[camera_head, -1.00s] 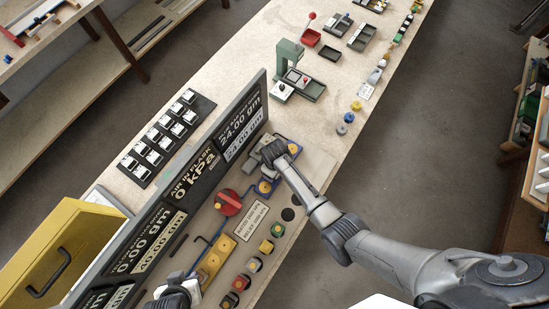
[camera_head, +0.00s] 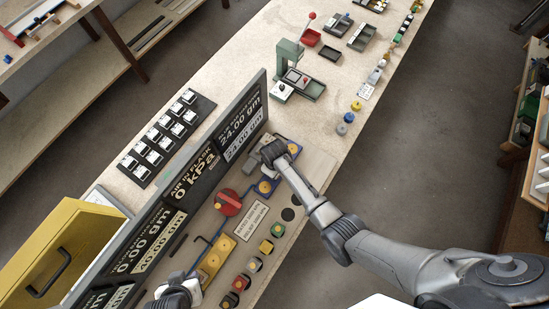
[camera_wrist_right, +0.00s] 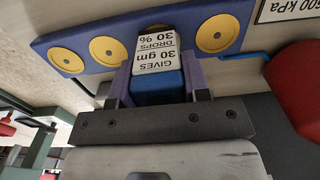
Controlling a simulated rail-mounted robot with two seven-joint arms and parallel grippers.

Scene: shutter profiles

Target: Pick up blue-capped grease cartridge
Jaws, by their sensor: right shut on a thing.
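In the right wrist view, my right gripper (camera_wrist_right: 158,95) is shut on a blue piece with a white printed label (camera_wrist_right: 157,75), which I take to be the blue-capped grease cartridge. The label reads GIVES 30 gm, DROPS 30 %, upside down. The piece is between the fingers, over the blue rack (camera_wrist_right: 165,22) with round yellow discs; I cannot tell whether it still touches the rack. In the head view, the right gripper (camera_head: 268,153) is over the rack's far end and hides the piece. My left gripper (camera_head: 183,291) is at the bottom edge, its fingers unclear.
A dark display panel (camera_head: 190,175) stands upright along the bench beside the rack. A red knob (camera_head: 228,202) and several coloured buttons are near. A green press (camera_head: 300,84) stands farther along the bench. A yellow box (camera_head: 62,245) is at the left.

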